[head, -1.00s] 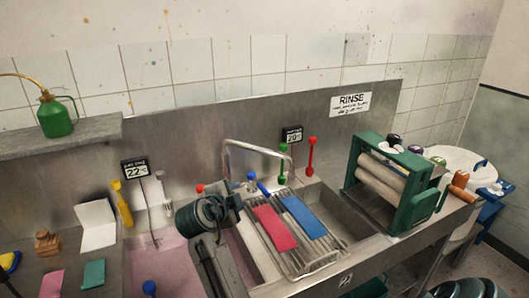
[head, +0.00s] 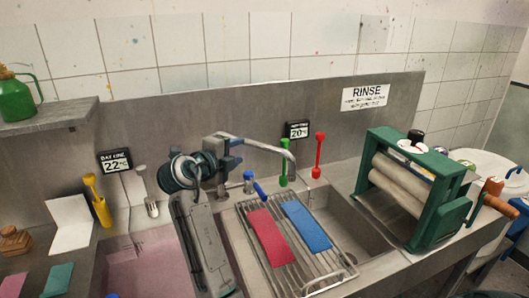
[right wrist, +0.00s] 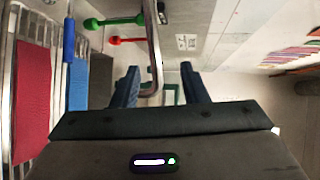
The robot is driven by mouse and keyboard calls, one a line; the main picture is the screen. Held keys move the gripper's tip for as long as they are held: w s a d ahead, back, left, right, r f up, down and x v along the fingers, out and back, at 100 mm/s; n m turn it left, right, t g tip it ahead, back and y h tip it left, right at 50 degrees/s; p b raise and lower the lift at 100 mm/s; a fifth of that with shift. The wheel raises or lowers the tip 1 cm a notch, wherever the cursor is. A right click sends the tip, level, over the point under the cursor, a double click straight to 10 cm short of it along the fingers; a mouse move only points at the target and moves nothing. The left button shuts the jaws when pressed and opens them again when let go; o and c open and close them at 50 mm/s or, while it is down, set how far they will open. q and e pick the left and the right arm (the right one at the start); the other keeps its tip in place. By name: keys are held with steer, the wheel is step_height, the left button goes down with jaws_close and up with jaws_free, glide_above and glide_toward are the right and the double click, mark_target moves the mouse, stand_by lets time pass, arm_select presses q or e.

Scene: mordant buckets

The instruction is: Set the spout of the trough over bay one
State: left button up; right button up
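The trough's spout (head: 262,144) is a bent metal pipe, its bend near my right gripper and its downturned end to the right, on the side of the sign reading 20. Bay one (head: 150,270) is the left basin with pink liquid, below the sign "BAY ONE 22" (head: 115,160). My right gripper (head: 234,151) is at the spout's left part. In the right wrist view its dark fingers (right wrist: 158,85) are apart, and the pipe (right wrist: 152,45) shows between them, nearer the left finger. Contact cannot be told. The spout's base is hidden behind my right arm. My left gripper is not in view.
A wire rack (head: 325,268) with a red cloth (head: 270,238) and a blue cloth (head: 307,226) lies across the right basin. Green and red levers (head: 319,155) stand behind it. A green wringer (head: 440,195) is at right.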

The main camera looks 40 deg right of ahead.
mark_target(257, 147)
steer(key=p+x, duration=0.1)
steer(key=x, duration=0.3)
steer(key=p+x, duration=0.2)
steer(key=x, duration=0.2)
steer(key=f+p+x, duration=0.1)
steer(key=p+x, duration=0.1)
steer(key=x, duration=0.2)
steer(key=shift+d, duration=0.1)
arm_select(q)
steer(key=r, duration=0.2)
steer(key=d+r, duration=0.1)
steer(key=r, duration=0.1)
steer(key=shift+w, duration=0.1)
arm_select(e)
steer(key=shift+f, duration=0.1)
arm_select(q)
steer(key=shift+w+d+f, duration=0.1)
arm_select(e)
steer(key=shift+w+f, duration=0.1)
jaws_close()
